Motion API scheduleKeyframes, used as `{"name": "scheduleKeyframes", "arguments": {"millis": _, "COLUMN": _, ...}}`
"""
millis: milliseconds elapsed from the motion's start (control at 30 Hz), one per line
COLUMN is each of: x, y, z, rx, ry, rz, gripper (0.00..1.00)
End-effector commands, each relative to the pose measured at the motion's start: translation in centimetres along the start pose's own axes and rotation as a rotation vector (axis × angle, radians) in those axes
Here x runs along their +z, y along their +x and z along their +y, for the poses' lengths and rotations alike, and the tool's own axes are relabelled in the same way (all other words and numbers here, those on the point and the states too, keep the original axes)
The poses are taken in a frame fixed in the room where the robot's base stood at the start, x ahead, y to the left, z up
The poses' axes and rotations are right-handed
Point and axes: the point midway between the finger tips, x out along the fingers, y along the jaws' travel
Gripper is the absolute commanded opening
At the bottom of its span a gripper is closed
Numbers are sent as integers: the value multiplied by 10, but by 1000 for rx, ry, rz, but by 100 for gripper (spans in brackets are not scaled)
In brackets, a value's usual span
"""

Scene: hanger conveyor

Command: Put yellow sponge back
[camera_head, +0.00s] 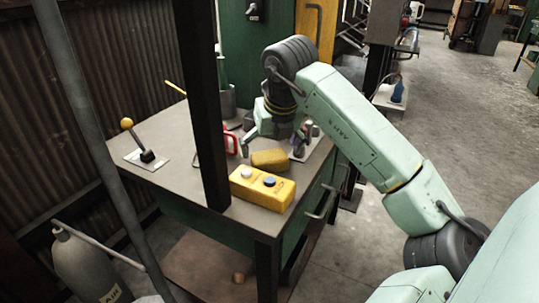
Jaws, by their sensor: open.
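The yellow sponge (270,159) is a small yellow block on the grey tabletop, just behind a yellow button box. My gripper (271,147) points down over the table, right above and slightly behind the sponge in the picture. Its fingers are apart, one toward the left and one toward the right. I cannot tell whether a finger touches the sponge. The gripper hides the part of the table behind it.
The yellow button box (262,188) stands near the front edge. A dark post (203,100) rises in front of the table (183,138). A yellow-knobbed lever (137,140) is at left, a red-framed item (230,143) near the sponge, and a grey container (226,101) behind.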

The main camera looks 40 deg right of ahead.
Motion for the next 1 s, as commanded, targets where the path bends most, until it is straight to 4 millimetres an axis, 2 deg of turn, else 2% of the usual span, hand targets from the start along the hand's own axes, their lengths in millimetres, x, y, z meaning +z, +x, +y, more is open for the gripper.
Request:
{"name": "scheduleKeyframes", "arguments": {"millis": 200, "x": 0, "y": -49, "z": -1, "rx": -2, "ry": 2, "rz": -2, "gripper": 90}}
{"name": "scheduleKeyframes", "arguments": {"millis": 400, "x": 0, "y": -78, "z": -1, "rx": -2, "ry": 2, "rz": -1, "gripper": 90}}
{"name": "scheduleKeyframes", "arguments": {"millis": 600, "x": 0, "y": -86, "z": 0, "rx": 0, "ry": 1, "rz": 0, "gripper": 90}}
{"name": "scheduleKeyframes", "arguments": {"millis": 1000, "x": 0, "y": -86, "z": 0, "rx": 1, "ry": 0, "rz": 0, "gripper": 90}}
